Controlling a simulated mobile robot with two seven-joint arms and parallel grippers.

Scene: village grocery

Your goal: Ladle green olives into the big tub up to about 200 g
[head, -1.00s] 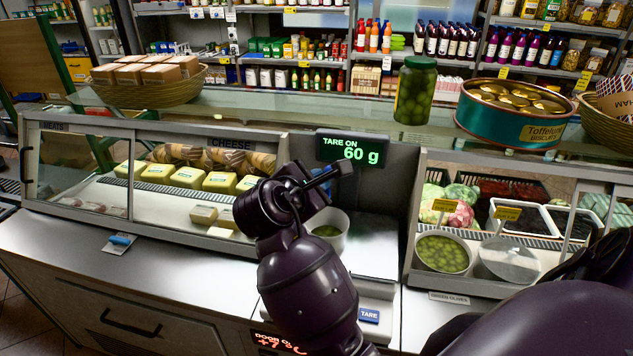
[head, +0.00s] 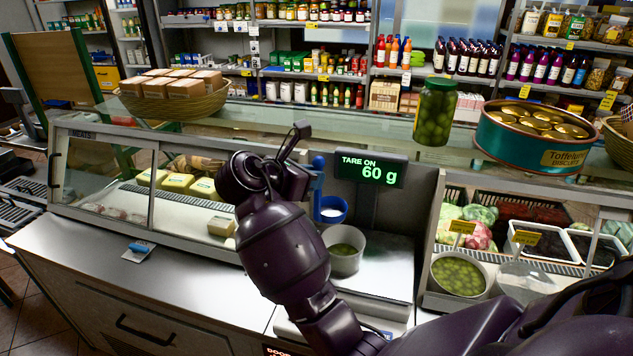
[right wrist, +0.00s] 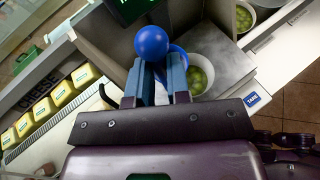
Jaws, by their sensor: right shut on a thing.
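My right gripper (head: 308,178) is shut on the blue ladle (head: 331,212), whose handle stands up beside the fingers. The ladle's cup hangs above and slightly left of the big tub (head: 344,264); its inside looks pale, with no olives visible. The tub sits on the scale, with green olives (head: 343,248) low inside. The display (head: 371,170) reads "TARE ON 60 g". In the right wrist view the fingers (right wrist: 160,82) hold the ladle below its blue ball end (right wrist: 152,42), with the tub (right wrist: 224,78) beyond. My left gripper is out of view.
Glass cases flank the scale. A jar of olives (head: 434,112) and a biscuit tin (head: 535,136) stand on the glass shelf above.

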